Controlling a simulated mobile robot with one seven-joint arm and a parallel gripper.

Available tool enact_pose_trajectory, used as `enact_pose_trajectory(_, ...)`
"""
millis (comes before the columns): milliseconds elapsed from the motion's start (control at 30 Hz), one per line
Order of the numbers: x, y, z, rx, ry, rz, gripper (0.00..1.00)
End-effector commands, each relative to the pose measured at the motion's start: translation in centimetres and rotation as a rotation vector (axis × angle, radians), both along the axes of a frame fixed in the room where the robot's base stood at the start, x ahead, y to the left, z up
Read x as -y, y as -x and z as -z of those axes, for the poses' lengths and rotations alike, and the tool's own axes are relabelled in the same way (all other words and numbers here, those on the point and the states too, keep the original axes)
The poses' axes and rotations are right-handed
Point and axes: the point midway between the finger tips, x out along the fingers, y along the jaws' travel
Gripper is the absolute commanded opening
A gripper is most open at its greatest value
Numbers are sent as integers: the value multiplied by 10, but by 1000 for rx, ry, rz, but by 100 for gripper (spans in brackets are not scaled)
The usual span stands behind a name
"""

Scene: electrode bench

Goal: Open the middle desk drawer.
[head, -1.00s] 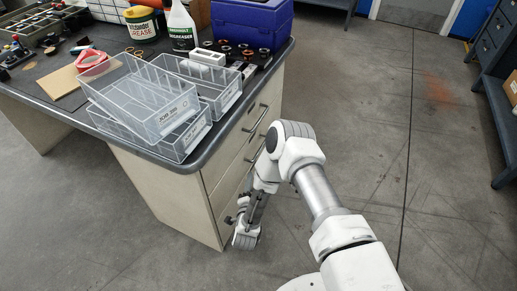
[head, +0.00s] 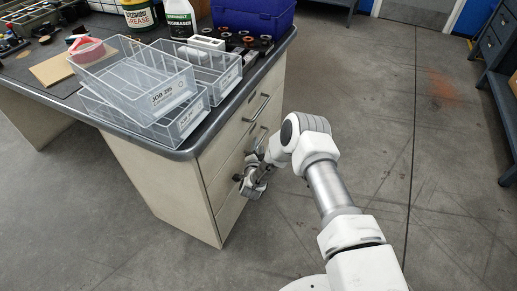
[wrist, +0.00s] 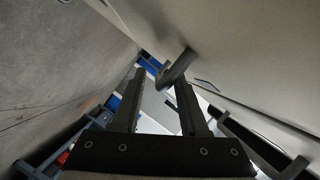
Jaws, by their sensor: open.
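The desk's drawer stack faces right in the head view, and its drawers look shut. The upper handle (head: 257,108) and the handle below it, on the middle drawer (head: 258,138), are dark bars. My gripper (head: 241,181) is beside the drawer fronts, lower in the picture than these handles. In the wrist view my gripper (wrist: 158,80) is open, with two dark fingers. A dark drawer handle (wrist: 177,66) shows at the fingertips, closest to the right finger. I cannot tell which drawer it belongs to, or whether it touches the finger. My arm hides part of the lower drawer fronts.
Clear bins (head: 140,88), a degreaser bottle (head: 179,18), a grease tub (head: 138,14) and a blue case (head: 253,15) stand on the desk top (head: 60,92). The floor (head: 370,120) right of the desk is clear. Blue drawer cabinets (head: 490,50) stand at the far right.

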Motion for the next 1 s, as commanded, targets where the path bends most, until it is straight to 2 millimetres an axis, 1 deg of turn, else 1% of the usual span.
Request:
enact_pose_trajectory(33,0,-4,2,1,0,1,44)
enact_pose_trajectory(133,0,-8,2,0,0,0,44)
enact_pose_trajectory(400,0,-9,2,-1,0,-1,44)
enact_pose_trajectory(467,0,-9,2,-1,0,-1,34)
enact_pose_trajectory(600,0,-9,2,-1,0,-1,9)
enact_pose_trajectory(667,0,-9,2,-1,0,-1,0)
enact_pose_trajectory(1000,0,-9,2,-1,0,-1,0)
